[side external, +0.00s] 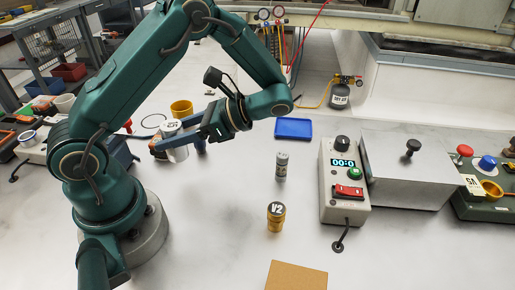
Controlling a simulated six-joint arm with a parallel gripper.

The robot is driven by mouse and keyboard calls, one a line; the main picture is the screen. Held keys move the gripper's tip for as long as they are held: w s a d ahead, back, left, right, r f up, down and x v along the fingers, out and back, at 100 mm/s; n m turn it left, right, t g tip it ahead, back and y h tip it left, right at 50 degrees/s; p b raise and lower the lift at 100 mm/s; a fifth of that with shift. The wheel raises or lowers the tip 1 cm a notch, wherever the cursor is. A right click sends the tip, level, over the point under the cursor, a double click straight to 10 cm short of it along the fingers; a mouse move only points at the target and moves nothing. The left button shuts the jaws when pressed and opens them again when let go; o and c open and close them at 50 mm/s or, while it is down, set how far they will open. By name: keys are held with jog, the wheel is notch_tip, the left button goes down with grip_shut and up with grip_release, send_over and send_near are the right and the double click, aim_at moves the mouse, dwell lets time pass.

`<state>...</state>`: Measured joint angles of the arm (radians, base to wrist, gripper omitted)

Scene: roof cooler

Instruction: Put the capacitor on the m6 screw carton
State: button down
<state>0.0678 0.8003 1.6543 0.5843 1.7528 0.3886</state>
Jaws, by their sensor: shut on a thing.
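My gripper (178,141) is at the left of the middle of the side external view, beside my arm's base. It is shut on a silver can with a pale labelled top, which looks like the capacitor (178,154). The fingers and wrist cover part of the can, and I cannot tell whether its bottom touches the table. A plain brown cardboard box (297,275), which looks like the m6 screw carton, lies at the front edge of the view, cut off below. It is well to the right of and nearer than my gripper, and its visible top is bare.
A grey cylinder (282,167) and an amber container marked V2 (276,216) stand between my gripper and the box. A timer box (345,182) stands at right.

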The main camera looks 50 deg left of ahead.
jog(key=s+d+r+n+g+h, duration=0.2)
jog(key=s+d+n+g+h, duration=0.1)
jog(key=d+n+h, duration=0.95)
jog(key=w+d+r+n+t+h, duration=0.6)
jog(key=w+d+r+n+h, duration=0.15)
jog(key=w+d, duration=0.3)
send_over(297, 286)
notch_tip(297, 286, down, 7)
jog(key=shift+r, duration=0.1)
jog(key=shift+f, duration=1.9)
